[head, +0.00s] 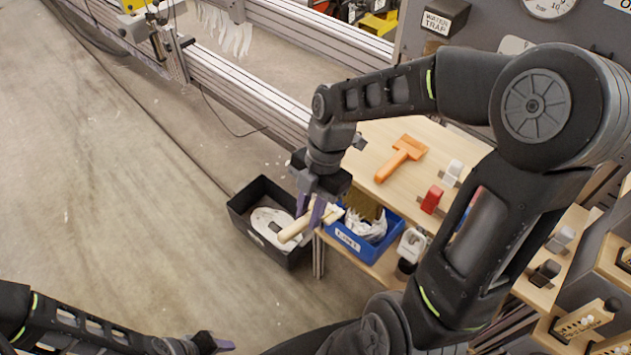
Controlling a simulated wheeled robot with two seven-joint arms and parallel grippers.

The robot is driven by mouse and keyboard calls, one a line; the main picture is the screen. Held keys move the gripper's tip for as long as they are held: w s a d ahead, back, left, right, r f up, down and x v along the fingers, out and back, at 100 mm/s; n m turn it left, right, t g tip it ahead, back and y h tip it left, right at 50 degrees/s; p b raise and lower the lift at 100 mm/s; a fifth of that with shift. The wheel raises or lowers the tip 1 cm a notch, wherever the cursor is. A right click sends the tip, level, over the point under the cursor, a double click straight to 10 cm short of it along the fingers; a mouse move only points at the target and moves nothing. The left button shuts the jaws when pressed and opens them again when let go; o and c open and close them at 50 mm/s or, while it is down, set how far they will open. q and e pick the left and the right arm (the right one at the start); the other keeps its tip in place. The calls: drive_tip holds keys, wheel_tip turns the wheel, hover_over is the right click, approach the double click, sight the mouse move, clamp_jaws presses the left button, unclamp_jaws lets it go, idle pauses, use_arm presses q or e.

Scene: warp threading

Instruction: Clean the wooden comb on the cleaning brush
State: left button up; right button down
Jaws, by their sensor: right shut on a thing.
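My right gripper (311,211) is shut on a pale wooden-handled tool, which looks like the wooden comb (291,232). The handle points down-left, and the other end is partly hidden by the fingers. I cannot make out teeth. I cannot pick out the cleaning brush with certainty. My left gripper (215,343) is low at the bottom edge, away from everything, and its opening is unclear.
A black bin (240,203) on the floor side holds a whitish oval thing. A blue bin (347,240) holds white material. An orange wide-headed tool (402,157) lies on the wooden table (385,130), near red (432,199) and white blocks. Open floor lies left.

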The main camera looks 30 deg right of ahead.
sight(335, 207)
drive_tip(key=shift+s+a+f, duration=0.2)
drive_tip(key=shift+a, duration=0.05)
drive_tip(key=shift+d, duration=0.15)
drive_tip(key=shift+w+d, duration=0.35)
drive_tip(key=shift+d, duration=0.85)
drive_tip(key=shift+w+d, duration=0.4)
drive_tip(key=shift+d, duration=0.75)
drive_tip(key=shift+w+d, duration=0.35)
drive_tip(key=shift+d, duration=0.85)
drive_tip(key=shift+w+d+p, duration=0.25)
drive_tip(key=shift+d+p, duration=0.1)
drive_tip(key=shift+d, duration=0.35)
drive_tip(key=shift+f+b, duration=1.25)
drive_tip(key=shift+f, duration=0.4)
drive_tip(key=shift+d+b+x, duration=0.15)
drive_tip(key=shift+b+x, duration=0.5)
drive_tip(key=shift+x, duration=0.2)
drive_tip(key=shift+d+b+x, duration=0.15)
drive_tip(key=shift+b+x, duration=0.45)
drive_tip(key=shift+x, duration=0.25)
drive_tip(key=shift+w, duration=0.1)
